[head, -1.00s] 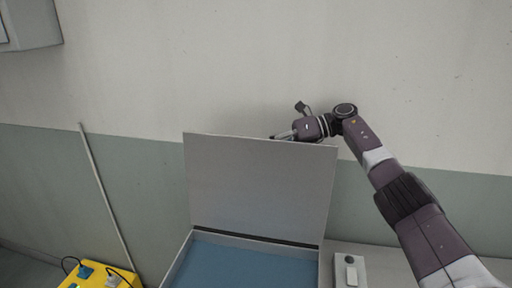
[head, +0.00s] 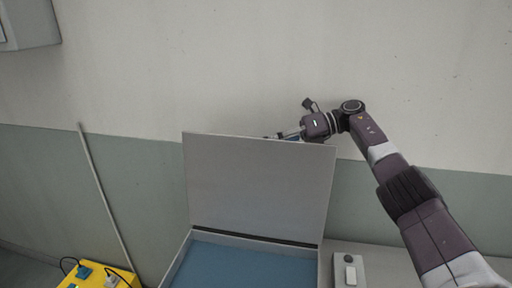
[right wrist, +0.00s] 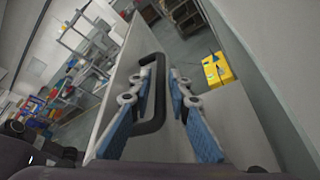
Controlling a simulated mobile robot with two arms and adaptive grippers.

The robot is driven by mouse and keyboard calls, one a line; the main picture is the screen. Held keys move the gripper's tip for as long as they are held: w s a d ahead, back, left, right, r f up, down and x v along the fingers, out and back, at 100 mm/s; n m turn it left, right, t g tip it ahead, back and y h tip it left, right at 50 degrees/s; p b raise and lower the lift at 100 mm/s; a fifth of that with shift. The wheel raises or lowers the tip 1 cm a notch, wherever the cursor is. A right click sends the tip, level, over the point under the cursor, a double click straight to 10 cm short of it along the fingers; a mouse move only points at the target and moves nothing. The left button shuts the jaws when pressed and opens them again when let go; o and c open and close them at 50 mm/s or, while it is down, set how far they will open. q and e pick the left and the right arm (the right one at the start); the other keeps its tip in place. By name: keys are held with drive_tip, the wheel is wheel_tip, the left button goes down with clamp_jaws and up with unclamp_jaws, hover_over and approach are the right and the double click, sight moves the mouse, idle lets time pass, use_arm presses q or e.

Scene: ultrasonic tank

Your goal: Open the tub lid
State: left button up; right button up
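The tub lid (head: 258,188) is a flat grey panel standing nearly upright at the back of the tub (head: 318,268). The tub is open, with a blue surface inside. My right gripper (head: 276,137) is at the lid's top edge, on its far side, partly hidden by the lid in the head view. In the right wrist view the lid's outer face carries a black bar handle (right wrist: 160,98). The blue-padded fingers of my right gripper (right wrist: 158,105) are spread apart around the handle. I cannot tell whether either finger touches it. My left gripper is out of view.
A small grey control box (head: 349,270) stands right of the tub. A yellow box with cables (head: 97,277) is at the lower left, and it also shows in the right wrist view (right wrist: 217,70). The wall (head: 240,60) is close behind the lid.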

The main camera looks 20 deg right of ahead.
drive_tip(key=shift+v, duration=2.4)
drive_tip(key=shift+r, duration=0.1)
